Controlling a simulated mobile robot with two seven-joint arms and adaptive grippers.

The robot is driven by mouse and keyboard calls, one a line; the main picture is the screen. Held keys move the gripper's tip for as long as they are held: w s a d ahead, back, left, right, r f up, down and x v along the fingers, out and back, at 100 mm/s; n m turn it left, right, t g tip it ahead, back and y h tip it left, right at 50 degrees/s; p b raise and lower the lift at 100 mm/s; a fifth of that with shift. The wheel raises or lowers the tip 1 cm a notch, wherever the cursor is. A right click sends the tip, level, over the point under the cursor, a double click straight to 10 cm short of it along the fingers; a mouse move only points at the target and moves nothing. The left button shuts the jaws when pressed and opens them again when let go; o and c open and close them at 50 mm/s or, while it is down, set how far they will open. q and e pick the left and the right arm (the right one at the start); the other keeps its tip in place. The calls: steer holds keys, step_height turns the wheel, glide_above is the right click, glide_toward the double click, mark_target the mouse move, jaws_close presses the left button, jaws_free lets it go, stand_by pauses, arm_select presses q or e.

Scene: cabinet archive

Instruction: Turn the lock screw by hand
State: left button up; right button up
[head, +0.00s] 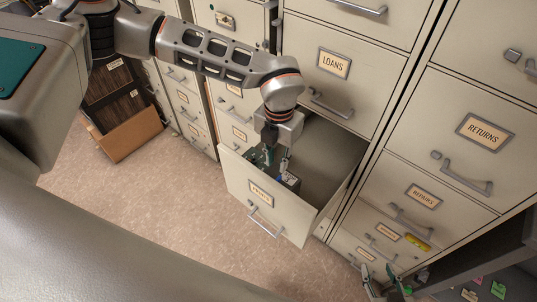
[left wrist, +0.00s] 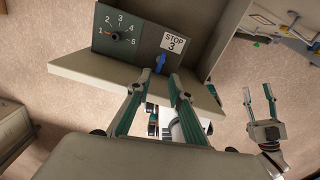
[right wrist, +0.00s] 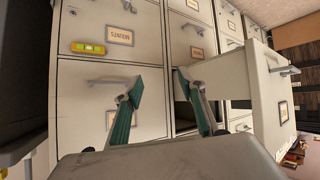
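In the head view my left gripper (head: 270,152) reaches down into an open drawer (head: 240,183), where the screw is too small to make out. My right gripper (right wrist: 163,88) is open and empty before the cabinets; its fingers also show in the head view (head: 385,284).
A yellow level (head: 418,243) sits on a drawer front at the right. A dark shelf (head: 490,265) stands lower right. The floor (head: 150,215) at left is clear.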

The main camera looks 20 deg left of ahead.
arm_select(q)
steer(key=shift+d+f+b, duration=0.1)
steer(key=shift+f+b, duration=0.25)
steer(key=shift+f, duration=0.4)
step_height(320, 180, down, 3)
steer(key=shift+r+b, duration=0.1)
steer(key=shift+b, duration=0.65)
step_height(320, 180, down, 4)
steer(key=shift+r+b, duration=0.2)
steer(key=shift+b, duration=0.75)
steer(key=shift+r, duration=0.25)
steer(key=shift+f, duration=0.1)
arm_select(e)
steer(key=f, duration=0.3)
steer(key=shift+a, duration=0.3)
arm_select(q)
steer(key=shift+f, duration=0.25)
arm_select(e)
steer(key=shift+f, duration=0.3)
arm_select(q)
jaws_close()
arm_select(e)
steer(key=shift+w+r, duration=0.15)
steer(key=shift+r, duration=0.05)
